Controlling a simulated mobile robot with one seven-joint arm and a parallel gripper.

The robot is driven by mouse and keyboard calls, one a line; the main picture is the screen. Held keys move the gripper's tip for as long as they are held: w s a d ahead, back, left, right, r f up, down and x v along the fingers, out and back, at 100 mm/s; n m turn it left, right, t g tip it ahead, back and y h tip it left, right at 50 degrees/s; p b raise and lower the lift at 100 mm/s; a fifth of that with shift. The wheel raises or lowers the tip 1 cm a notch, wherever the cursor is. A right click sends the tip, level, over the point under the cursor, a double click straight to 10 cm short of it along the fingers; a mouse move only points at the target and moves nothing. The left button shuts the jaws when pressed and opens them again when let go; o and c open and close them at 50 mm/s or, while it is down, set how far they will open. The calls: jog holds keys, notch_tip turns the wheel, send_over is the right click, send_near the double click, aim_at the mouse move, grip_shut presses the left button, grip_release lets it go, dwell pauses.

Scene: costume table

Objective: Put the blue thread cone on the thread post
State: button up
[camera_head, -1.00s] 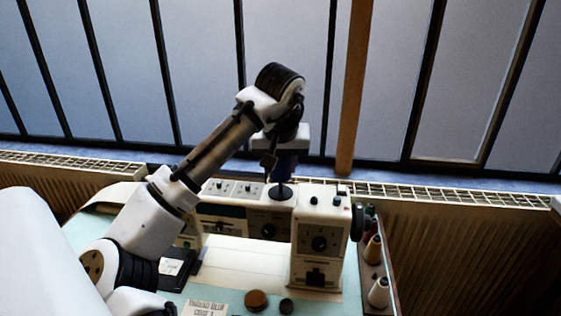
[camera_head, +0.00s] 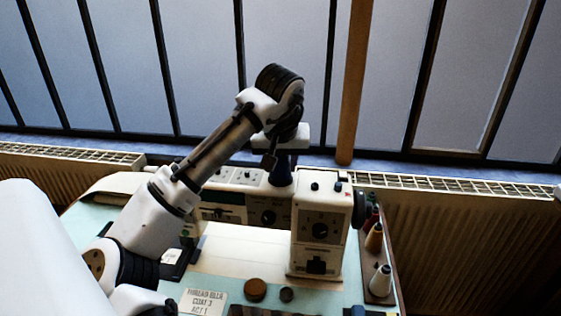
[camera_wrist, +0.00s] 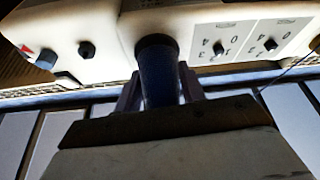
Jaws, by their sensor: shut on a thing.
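The blue thread cone (camera_head: 281,172) is upright over the top of the sewing machine (camera_head: 320,230). In the wrist view the blue cone (camera_wrist: 160,75) stands between my gripper's fingers. My gripper (camera_head: 284,152) is shut on the cone's upper part. The cone's lower end appears to meet the dark round base of the thread post (camera_wrist: 157,41). The post's pin is hidden, apparently inside the cone; I cannot tell whether the cone is fully seated.
Other thread cones, one orange (camera_head: 375,238) and one white (camera_head: 380,280), stand on the right side. A brown round piece (camera_head: 255,289) and a label card (camera_head: 202,302) lie in front. A radiator and windows are behind.

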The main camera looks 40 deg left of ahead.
jog(key=o, duration=1.1)
jog(key=shift+s+r, duration=0.1)
jog(key=b+v, duration=0.1)
jog(key=v, duration=1.2)
jog(key=shift+s+d+r, duration=0.1)
jog(key=shift+d+r, duration=0.05)
jog(key=shift+r, duration=0.1)
jog(key=shift+s+f, duration=0.1)
